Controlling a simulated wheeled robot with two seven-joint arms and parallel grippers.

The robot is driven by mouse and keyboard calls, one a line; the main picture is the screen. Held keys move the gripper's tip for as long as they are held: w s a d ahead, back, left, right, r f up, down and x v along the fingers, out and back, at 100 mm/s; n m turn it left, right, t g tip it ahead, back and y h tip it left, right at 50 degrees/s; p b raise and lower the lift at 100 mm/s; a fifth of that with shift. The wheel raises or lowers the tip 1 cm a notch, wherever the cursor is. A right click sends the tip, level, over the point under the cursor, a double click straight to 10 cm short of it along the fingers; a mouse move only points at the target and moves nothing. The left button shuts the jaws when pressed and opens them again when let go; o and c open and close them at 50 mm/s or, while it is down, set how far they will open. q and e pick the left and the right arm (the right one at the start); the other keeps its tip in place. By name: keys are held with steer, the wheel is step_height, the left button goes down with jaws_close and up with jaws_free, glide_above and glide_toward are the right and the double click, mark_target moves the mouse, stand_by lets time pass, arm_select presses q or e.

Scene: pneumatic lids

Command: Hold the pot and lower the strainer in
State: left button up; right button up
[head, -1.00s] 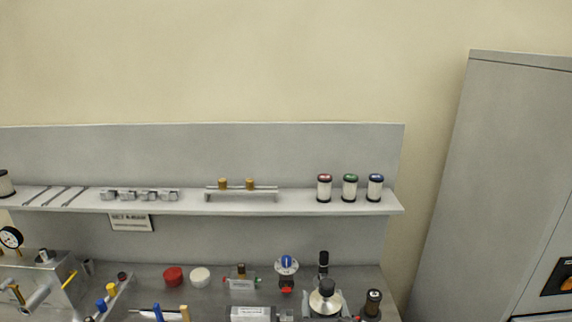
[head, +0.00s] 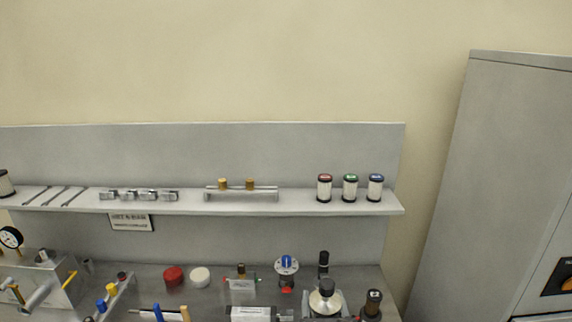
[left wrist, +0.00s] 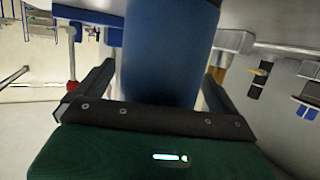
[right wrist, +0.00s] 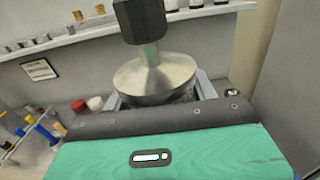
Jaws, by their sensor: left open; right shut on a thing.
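In the right wrist view, a domed metal piece (right wrist: 157,78) with a stem and black knob (right wrist: 140,20) sits centred between the fingers of my right gripper (right wrist: 160,92). It may be the strainer; its underside is hidden. The same dome (head: 326,302) shows in the head view at the bottom edge. In the left wrist view, a large blue cylinder (left wrist: 165,50), possibly the pot, stands between the spread fingers of my left gripper (left wrist: 160,75). I cannot clearly make out either gripper in the head view.
A grey wall shelf (head: 300,207) holds filters with red, green and blue caps (head: 350,188), and fittings. On the bench are a red cap (head: 173,276), a white cap (head: 200,277) and a blue-topped valve (head: 286,265). A dark-capped cylinder (head: 373,305) stands right of the dome.

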steer(key=shift+f, duration=0.1)
stand_by(0.6)
arm_select(q)
steer(key=shift+b, duration=0.55)
arm_select(e)
steer(key=shift+f, duration=0.4)
steer(key=shift+f, duration=0.1)
arm_select(q)
steer(key=shift+b, duration=0.5)
arm_select(e)
steer(key=shift+f, duration=0.4)
arm_select(q)
steer(key=c, duration=0.9)
steer(key=shift+f, duration=0.1)
arm_select(e)
steer(key=shift+f, duration=0.15)
arm_select(q)
steer(key=shift+s+f, duration=0.15)
steer(key=shift+f, duration=0.05)
